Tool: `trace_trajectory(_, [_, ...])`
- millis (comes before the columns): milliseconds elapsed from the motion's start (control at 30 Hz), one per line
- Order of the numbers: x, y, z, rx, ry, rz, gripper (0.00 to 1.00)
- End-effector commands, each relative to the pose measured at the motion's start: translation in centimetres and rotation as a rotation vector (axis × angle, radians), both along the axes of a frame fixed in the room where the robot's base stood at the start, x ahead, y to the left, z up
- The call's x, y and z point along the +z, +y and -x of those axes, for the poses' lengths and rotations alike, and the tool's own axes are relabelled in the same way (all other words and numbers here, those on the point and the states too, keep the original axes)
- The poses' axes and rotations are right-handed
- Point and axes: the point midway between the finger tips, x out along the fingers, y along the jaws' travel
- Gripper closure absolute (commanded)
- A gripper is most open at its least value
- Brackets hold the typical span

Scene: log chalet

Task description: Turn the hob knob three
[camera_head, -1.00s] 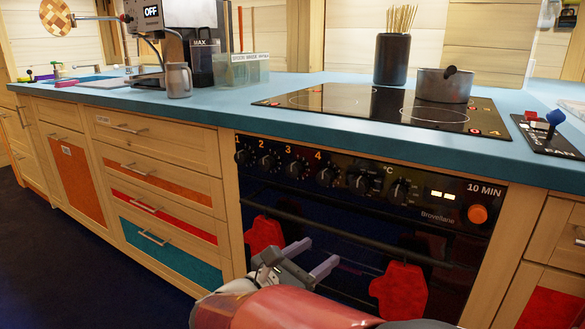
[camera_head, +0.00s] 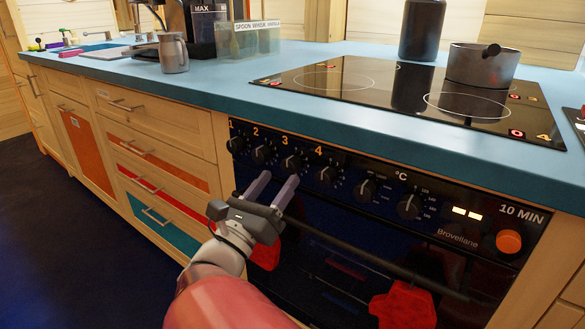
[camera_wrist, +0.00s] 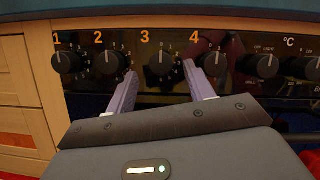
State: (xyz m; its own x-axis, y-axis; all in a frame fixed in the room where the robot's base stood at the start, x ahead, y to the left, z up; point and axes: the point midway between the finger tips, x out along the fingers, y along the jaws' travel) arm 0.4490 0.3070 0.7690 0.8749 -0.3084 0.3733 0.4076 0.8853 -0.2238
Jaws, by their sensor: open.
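Hob knob three (camera_head: 291,165) is a round black knob below an orange 3 on the black oven panel. It is also in the wrist view (camera_wrist: 160,63), centred in the gap between my fingertips. Its pointer looks roughly upright. My gripper (camera_head: 278,178) is open and empty, its two purple-grey fingers aimed at the panel. In the wrist view my gripper (camera_wrist: 160,75) has its left finger between knob two (camera_wrist: 108,62) and knob three. Its right finger overlaps the left side of knob four (camera_wrist: 213,63). I cannot tell any contact with knob three.
The oven handle bar (camera_head: 380,262) runs below the knobs, with red cloths (camera_head: 403,305) hanging there. The blue worktop (camera_head: 330,117) edge overhangs the panel. A metal pot (camera_head: 482,68) stands on the black hob (camera_head: 400,95).

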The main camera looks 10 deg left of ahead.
Motion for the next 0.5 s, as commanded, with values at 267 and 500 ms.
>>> trace_trajectory(267, [1.2, -1.0, -2.8, -0.001, -0.001, 0.000, 0.47])
trace_trajectory(500, [1.3, -1.1, -3.1, 0.001, 0.000, 0.000, 0.47])
